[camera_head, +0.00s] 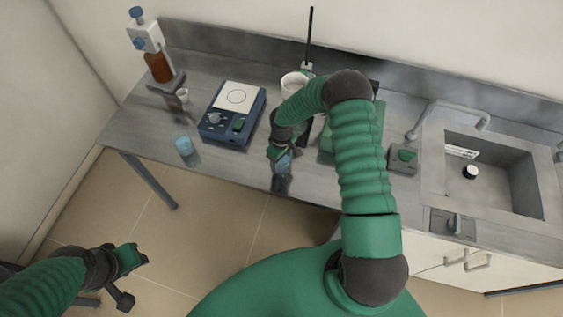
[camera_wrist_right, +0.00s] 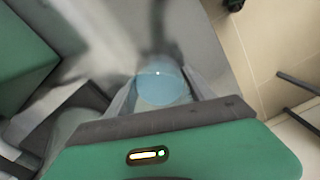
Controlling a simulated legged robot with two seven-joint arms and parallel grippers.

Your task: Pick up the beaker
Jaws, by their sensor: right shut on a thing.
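A beaker with pale blue liquid shows between the fingers of my right gripper in the wrist view (camera_wrist_right: 163,86). My right gripper (camera_head: 283,160) is shut on this beaker near the front edge of the bench, and the gripper and arm partly hide it in the head view. I cannot tell whether its base touches the bench. A second small vessel with blue liquid (camera_head: 184,146) stands at the front left of the bench, apart from both grippers. My left gripper (camera_head: 135,279) is open and empty, low at the left, away from the bench.
A blue device with a white top plate (camera_head: 235,112) stands left of my right gripper. A bottle with brown liquid (camera_head: 158,67) and a small cup (camera_head: 182,95) stand at the back left. A white container (camera_head: 293,83) is behind my arm; a sink (camera_head: 492,172) is at the right.

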